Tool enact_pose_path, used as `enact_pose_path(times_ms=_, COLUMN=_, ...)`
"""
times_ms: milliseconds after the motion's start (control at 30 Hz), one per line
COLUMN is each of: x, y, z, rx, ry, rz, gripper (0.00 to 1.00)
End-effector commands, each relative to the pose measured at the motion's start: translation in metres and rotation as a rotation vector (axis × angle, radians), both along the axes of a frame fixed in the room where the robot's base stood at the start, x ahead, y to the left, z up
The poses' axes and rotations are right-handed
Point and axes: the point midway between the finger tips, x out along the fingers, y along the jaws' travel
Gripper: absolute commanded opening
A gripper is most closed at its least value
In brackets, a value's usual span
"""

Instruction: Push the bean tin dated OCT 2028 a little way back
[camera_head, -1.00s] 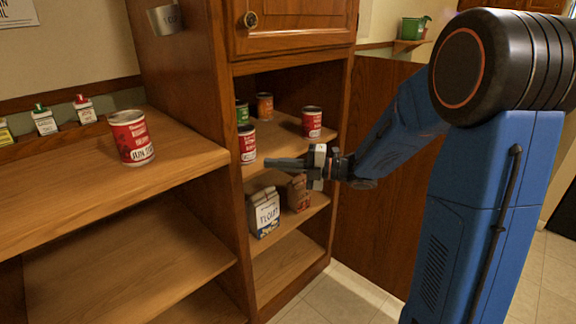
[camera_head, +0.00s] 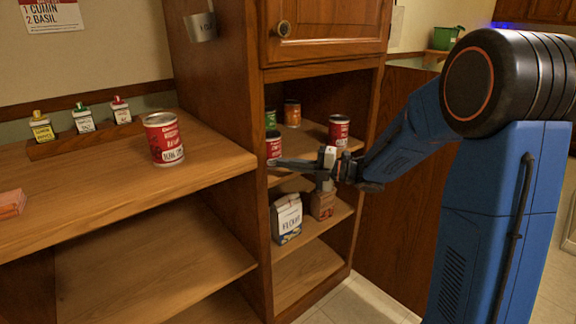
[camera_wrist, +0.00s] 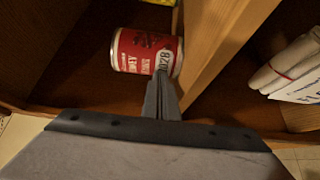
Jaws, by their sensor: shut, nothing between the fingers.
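A red tin (camera_head: 274,146) stands at the front left of the cabinet shelf, its lower part partly hidden by my gripper. The wrist view shows a red tin (camera_wrist: 143,50) whose white label reads 2028; the month is not legible. It appears to be the same tin. My gripper (camera_head: 278,163) is shut and empty, pointing left at the shelf front. In the wrist view its fingertips (camera_wrist: 161,84) overlap the tin's label edge; I cannot tell whether they touch.
A green tin (camera_head: 271,119), an orange tin (camera_head: 292,113) and another red tin (camera_head: 339,131) share the shelf. Below are a flour bag (camera_head: 287,218) and a brown carton (camera_head: 323,204). Another red tin (camera_head: 164,138) stands on the left counter (camera_head: 100,185).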

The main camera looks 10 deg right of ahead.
Motion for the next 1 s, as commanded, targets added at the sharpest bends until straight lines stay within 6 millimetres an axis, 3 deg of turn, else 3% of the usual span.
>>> enact_pose_path(times_ms=267, x=0.033, y=0.013, z=0.000, rx=0.000, ry=0.000, rz=0.000, gripper=0.00)
enact_pose_path(times_ms=667, x=0.034, y=0.012, z=0.000, rx=0.000, ry=0.000, rz=-0.001, gripper=0.00)
enact_pose_path(times_ms=833, x=0.028, y=-0.002, z=0.000, rx=0.000, ry=0.000, rz=-0.002, gripper=0.00)
enact_pose_path(times_ms=1000, x=0.017, y=-0.030, z=0.000, rx=0.000, ry=0.000, rz=-0.004, gripper=0.00)
